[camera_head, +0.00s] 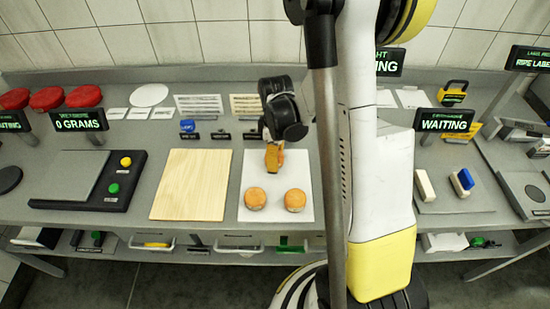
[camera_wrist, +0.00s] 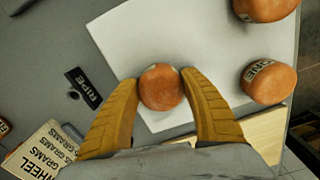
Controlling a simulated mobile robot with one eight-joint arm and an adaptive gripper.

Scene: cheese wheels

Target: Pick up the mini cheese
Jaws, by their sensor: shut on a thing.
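My gripper (camera_head: 273,158) reaches down over the back part of the white sheet (camera_head: 277,178). In the wrist view its two yellow fingers (camera_wrist: 160,95) are shut on a small round orange-brown mini cheese (camera_wrist: 160,87), one finger on each side. In the head view that cheese is mostly hidden by the fingers. I cannot tell whether it is lifted clear of the sheet. Two more mini cheeses, a left one (camera_head: 255,198) and a right one (camera_head: 295,200), sit on the front of the sheet. They also show at the upper right and right of the wrist view (camera_wrist: 265,8) (camera_wrist: 268,82).
A wooden board (camera_head: 192,185) lies left of the sheet. Farther left is a scale (camera_head: 80,180) with green and yellow buttons and a "0 GRAMS" display (camera_head: 79,120). Small dark tags, one reading "RIPE" (camera_wrist: 88,88), stand behind the sheet. Red wheels (camera_head: 48,98) lie at the back left.

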